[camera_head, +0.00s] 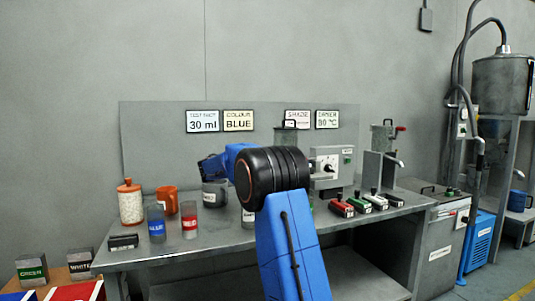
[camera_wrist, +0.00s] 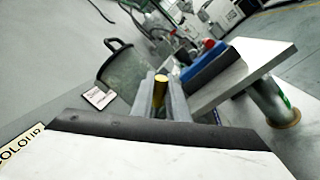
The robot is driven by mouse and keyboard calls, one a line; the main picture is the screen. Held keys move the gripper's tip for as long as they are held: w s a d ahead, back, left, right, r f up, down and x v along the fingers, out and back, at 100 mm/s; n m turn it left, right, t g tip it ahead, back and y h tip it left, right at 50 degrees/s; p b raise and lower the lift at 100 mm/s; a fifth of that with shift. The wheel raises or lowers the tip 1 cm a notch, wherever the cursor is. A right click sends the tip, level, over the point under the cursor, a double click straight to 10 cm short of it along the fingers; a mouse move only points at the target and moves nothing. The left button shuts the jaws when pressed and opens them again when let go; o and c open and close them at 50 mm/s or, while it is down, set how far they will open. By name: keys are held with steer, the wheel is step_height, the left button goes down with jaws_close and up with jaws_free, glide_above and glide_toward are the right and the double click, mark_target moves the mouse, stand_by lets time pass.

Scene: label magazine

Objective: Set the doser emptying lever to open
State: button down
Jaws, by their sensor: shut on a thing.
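In the wrist view my gripper (camera_wrist: 163,104) is shut on a small brass-coloured round end (camera_wrist: 159,88), which looks like the tip of the doser emptying lever. The rest of the lever and its setting are hidden by the fingers. In the head view my dark wrist joint and blue arm hide the gripper and the lever. A lidded vessel (camera_head: 287,137) shows partly above the arm.
A dial box (camera_head: 329,165) stands right of my arm. Cups, an orange mug (camera_head: 167,199) and an orange-lidded jar (camera_head: 130,204) stand left. A vessel with a red handle (camera_head: 382,138) is farther right.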

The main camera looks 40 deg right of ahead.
steer(key=shift+f+m, duration=0.15)
steer(key=shift+m, duration=0.15)
steer(key=c, duration=1.7)
jaws_free()
steer(key=shift+a, duration=0.15)
steer(key=v, duration=1.7)
steer(key=shift+f, duration=0.2)
steer(key=shift+a, duration=0.1)
